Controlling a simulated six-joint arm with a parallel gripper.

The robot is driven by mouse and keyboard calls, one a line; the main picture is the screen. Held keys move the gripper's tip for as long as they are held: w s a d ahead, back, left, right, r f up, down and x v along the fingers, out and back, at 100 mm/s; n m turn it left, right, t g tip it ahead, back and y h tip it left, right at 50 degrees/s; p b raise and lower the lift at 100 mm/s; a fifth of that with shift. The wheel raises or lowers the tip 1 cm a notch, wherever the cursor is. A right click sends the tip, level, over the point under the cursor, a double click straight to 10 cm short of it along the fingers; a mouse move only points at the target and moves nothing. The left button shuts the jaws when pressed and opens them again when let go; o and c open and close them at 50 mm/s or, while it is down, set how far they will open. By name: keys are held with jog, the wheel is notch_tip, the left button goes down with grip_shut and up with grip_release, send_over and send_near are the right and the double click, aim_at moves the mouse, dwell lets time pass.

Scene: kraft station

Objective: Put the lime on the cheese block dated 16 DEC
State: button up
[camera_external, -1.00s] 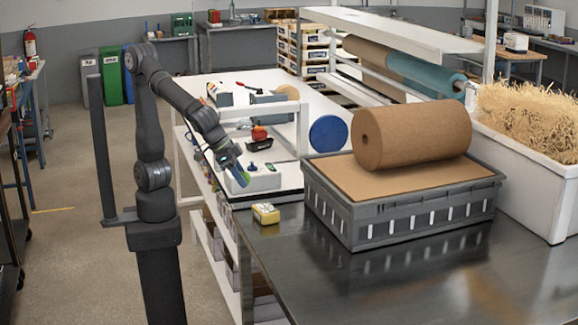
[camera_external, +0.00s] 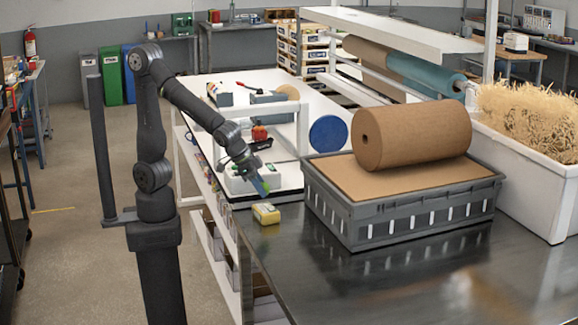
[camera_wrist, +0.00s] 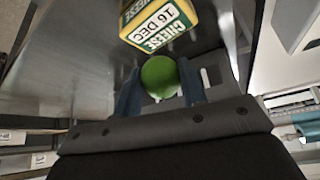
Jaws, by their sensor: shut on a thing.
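The lime (camera_wrist: 160,77) is a green ball between the two fingers of my gripper (camera_wrist: 160,92) in the wrist view. My gripper is shut on it. In the external view my gripper (camera_external: 262,187) is above the table, just up and left of the cheese block (camera_external: 266,213). The cheese block is yellow and lies near the table's left edge. In the wrist view the cheese block (camera_wrist: 158,22) shows a label reading CHEESE and 16 DEC. The lime is small in the external view.
A grey crate (camera_external: 375,228) with a large brown paper roll (camera_external: 412,135) on it stands right of the cheese block. A white scale-like device (camera_external: 262,177) stands behind the gripper. The dark table (camera_external: 400,290) is clear in front.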

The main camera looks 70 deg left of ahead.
aim_at(263, 208)
jog(key=shift+w+a+f, duration=0.15)
jog(key=shift+w+f, duration=0.05)
jog(key=shift+w, duration=0.1)
jog(key=shift+f, duration=2.05)
jog(key=shift+f, duration=0.15)
jog(key=o, duration=1)
jog(key=shift+c, duration=0.2)
